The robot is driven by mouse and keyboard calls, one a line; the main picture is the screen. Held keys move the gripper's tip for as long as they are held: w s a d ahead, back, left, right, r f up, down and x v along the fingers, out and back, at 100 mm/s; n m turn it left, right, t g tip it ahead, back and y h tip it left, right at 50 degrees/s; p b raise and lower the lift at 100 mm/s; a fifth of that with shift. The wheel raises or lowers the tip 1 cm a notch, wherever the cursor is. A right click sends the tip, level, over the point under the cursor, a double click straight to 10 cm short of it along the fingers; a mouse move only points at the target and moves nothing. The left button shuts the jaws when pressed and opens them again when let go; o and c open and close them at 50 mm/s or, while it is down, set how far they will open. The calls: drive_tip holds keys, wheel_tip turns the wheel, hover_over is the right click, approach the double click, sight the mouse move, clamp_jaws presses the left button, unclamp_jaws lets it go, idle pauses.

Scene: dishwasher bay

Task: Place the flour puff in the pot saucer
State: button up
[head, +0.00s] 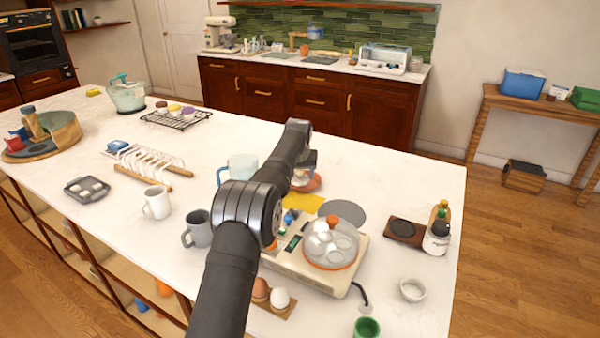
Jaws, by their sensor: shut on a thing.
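My gripper (304,164) is small and partly hidden behind my arm's wrist, near the middle of the counter. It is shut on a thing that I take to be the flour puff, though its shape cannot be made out. A reddish-orange round thing (309,184), which looks like the pot saucer, shows just below the gripper. I cannot tell whether the held thing touches it.
A cream cooker (290,271) with a glass-lidded pan stands close in front, beside a grey disc (344,212) and yellow cloth (302,203). Mugs (157,202) and a toast rack (150,164) are left.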

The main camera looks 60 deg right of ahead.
drive_tip(key=shift+f, duration=0.2)
drive_tip(key=o, duration=1)
drive_tip(key=shift+c, duration=0.2)
drive_tip(key=shift+r, duration=0.35)
drive_tip(key=v, duration=1.2)
drive_tip(key=x, duration=1.2)
drive_tip(key=shift+f, duration=0.25)
drive_tip(key=shift+r, duration=0.25)
